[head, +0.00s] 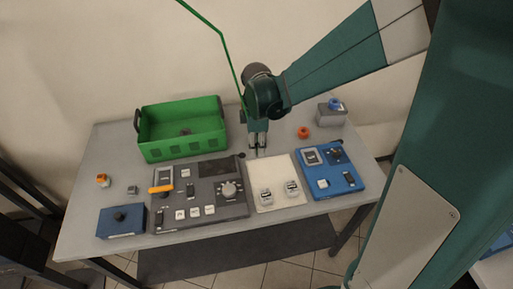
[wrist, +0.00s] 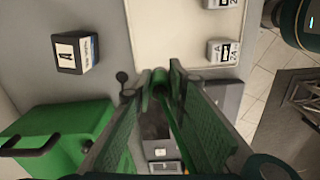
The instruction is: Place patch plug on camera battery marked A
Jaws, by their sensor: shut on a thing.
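My gripper (head: 258,148) points down over the back of the table, near the back left corner of the pale pad. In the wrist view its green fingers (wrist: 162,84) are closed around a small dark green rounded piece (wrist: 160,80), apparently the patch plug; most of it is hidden. A dark box with a white label marked A (wrist: 75,52), apparently the camera battery, stands on the bare table to the upper left of the fingertips, apart from them. In the head view I cannot make it out; my gripper seems to hide it.
A green crate (head: 182,151) stands left of my gripper. A grey control panel (head: 215,208) lies in front. Two small grey blocks (head: 266,197) with lettering sit on the pale pad (head: 275,168). A blue panel (head: 333,184), an orange-red piece (head: 304,132) and a grey box (head: 331,117) are right.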

